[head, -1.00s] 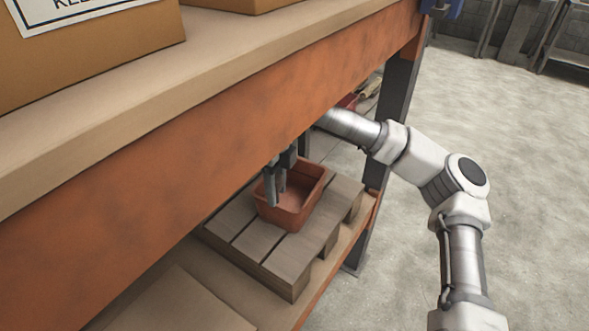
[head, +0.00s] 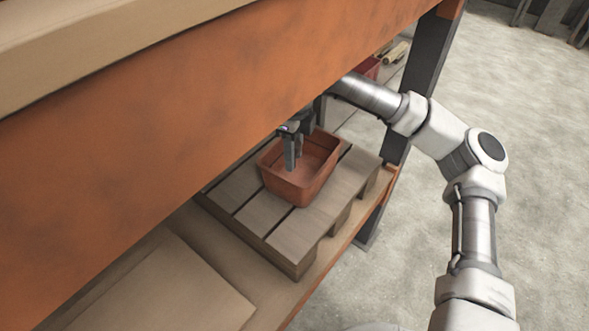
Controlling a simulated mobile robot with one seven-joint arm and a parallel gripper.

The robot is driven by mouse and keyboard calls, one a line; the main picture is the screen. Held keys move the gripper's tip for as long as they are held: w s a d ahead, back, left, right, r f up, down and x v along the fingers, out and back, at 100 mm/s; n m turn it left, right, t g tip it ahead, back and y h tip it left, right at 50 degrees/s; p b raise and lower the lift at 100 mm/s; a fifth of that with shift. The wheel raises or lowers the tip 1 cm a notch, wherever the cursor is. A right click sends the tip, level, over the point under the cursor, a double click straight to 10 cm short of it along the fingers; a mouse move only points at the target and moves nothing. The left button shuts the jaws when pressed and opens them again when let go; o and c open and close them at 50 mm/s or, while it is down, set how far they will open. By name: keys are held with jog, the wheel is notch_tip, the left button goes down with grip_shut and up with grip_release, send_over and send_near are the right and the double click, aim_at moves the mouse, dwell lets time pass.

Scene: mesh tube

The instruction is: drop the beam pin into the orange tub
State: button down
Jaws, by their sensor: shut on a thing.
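The orange tub (head: 300,193) is an open, rust-orange box standing on a slatted wooden pallet on the lower shelf. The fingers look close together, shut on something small. The beam pin cannot be made out clearly between them; the fingers and the dim light hide it. I cannot tell how far the fingertips are above the tub's floor. The visible part of the tub's inside looks empty.
A thick orange shelf beam (head: 200,110) runs across above the tub, close to my arm. A dark upright post (head: 425,75) stands at the right. The pallet (head: 262,215) has bare slats around the tub. A flat cardboard piece (head: 165,285) lies at the front left.

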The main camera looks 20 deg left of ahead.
jog(key=shift+f+b, duration=0.95)
jog(key=shift+f, duration=1.3)
jog(key=shift+f, duration=0.15)
jog(key=shift+f, duration=0.5)
jog(key=shift+c, duration=2.4)
grip_release()
notch_tip(320, 180, up, 13)
jog(key=p, duration=0.6)
jog(key=shift+r, duration=0.15)
jog(key=shift+s, duration=0.1)
